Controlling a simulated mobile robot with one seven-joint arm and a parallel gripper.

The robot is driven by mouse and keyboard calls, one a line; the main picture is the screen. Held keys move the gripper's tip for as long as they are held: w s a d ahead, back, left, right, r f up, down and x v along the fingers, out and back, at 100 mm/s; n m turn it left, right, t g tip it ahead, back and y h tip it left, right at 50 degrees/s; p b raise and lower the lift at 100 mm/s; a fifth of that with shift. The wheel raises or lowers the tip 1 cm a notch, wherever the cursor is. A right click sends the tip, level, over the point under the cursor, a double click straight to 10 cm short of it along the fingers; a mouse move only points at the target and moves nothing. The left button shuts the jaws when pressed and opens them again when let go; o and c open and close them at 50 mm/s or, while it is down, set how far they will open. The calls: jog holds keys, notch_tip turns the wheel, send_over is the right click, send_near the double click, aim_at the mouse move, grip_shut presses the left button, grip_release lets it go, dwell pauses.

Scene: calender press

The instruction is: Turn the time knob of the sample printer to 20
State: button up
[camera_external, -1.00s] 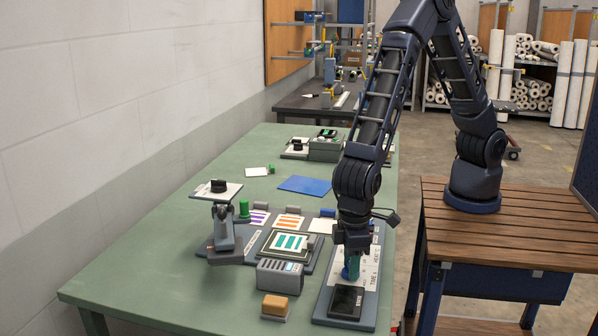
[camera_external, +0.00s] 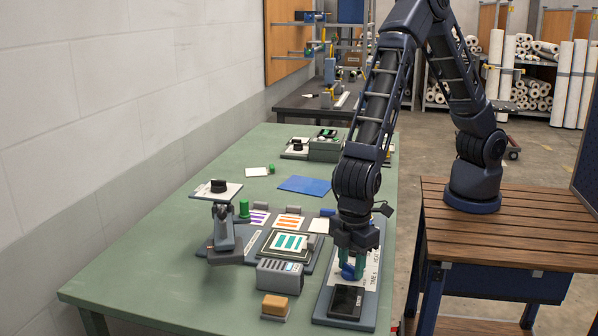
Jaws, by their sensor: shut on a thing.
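The sample printer's control panel (camera_external: 369,306) is a grey and white plate along the right front edge of the green table, with "TIME" and "HEAT" lettering and a black pad at its near end. A blue knob (camera_external: 350,271) stands on it beside the TIME lettering. My gripper (camera_external: 350,262) points down at this knob, its green fingers shut around it. The fingers hide part of the knob, and its pointer and scale are too small to read.
The printer bed (camera_external: 290,243) with striped sheets lies left of my gripper. A grey box (camera_external: 280,276) and an orange block (camera_external: 275,305) stand nearby. A blue sheet (camera_external: 305,185) lies farther back. The table's left front is clear.

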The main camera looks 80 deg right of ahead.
aim_at(351, 266)
jog(key=n, duration=0.7)
dwell(0.6)
jog(key=o, duration=1)
notch_tip(351, 266, up, 11)
jog(key=shift+f, duration=0.1)
